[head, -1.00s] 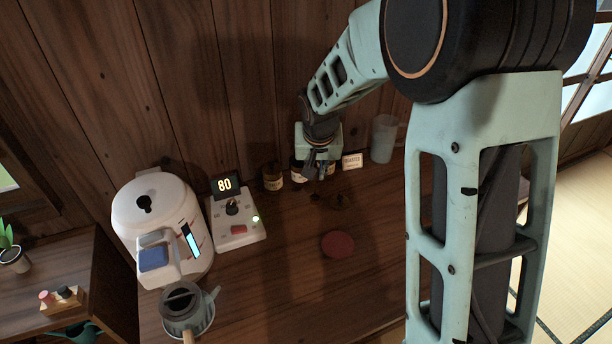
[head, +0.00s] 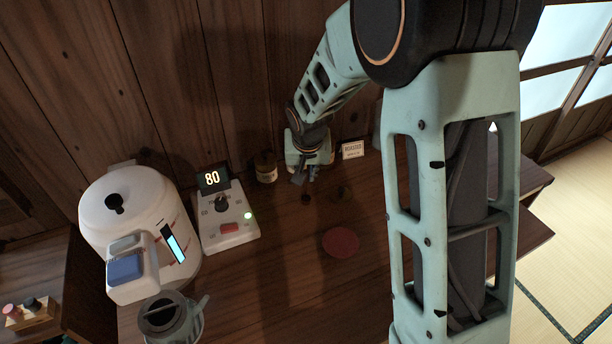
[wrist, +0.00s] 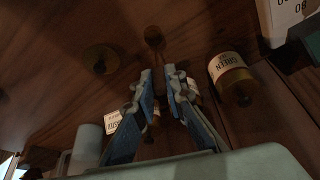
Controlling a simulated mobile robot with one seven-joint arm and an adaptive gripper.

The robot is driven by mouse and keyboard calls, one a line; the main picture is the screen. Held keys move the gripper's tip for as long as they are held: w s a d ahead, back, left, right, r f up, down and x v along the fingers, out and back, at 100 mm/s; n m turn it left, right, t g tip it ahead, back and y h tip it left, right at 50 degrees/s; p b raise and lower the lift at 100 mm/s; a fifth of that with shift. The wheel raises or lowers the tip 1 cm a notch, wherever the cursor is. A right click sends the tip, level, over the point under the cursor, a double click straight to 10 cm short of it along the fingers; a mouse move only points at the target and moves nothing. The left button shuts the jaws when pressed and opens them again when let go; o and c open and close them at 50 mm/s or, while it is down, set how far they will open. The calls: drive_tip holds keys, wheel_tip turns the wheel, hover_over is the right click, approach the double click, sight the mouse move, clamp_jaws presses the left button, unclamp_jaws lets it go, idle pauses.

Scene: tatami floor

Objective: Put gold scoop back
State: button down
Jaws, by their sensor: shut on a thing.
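My gripper (head: 306,178) points down at the back of the wooden counter. In the wrist view its blue-padded fingers (wrist: 163,80) are close together, shut on the thin handle of the gold scoop. The scoop's small brownish bowl (wrist: 153,38) shows just beyond the fingertips; in the head view it is a small dark spot (head: 306,198) below them. I cannot tell whether it touches the counter. A dark gold round piece (wrist: 101,59) lies on the counter beside the scoop and shows faintly in the head view (head: 340,193).
A jar labelled GREEN (wrist: 235,75) stands close to the gripper, also in the head view (head: 265,168). A ROASTED card (head: 353,149) and a pale cup (wrist: 86,145) are nearby. A white kettle machine (head: 140,225), control box (head: 226,220), dripper (head: 170,315) and red disc (head: 340,243) occupy the counter.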

drive_tip(key=shift+f, duration=0.1)
drive_tip(key=c, duration=2)
unclamp_jaws()
drive_tip(key=shift+r, duration=0.5)
drive_tip(key=v, duration=1.1)
drive_tip(key=shift+s+r, duration=0.15)
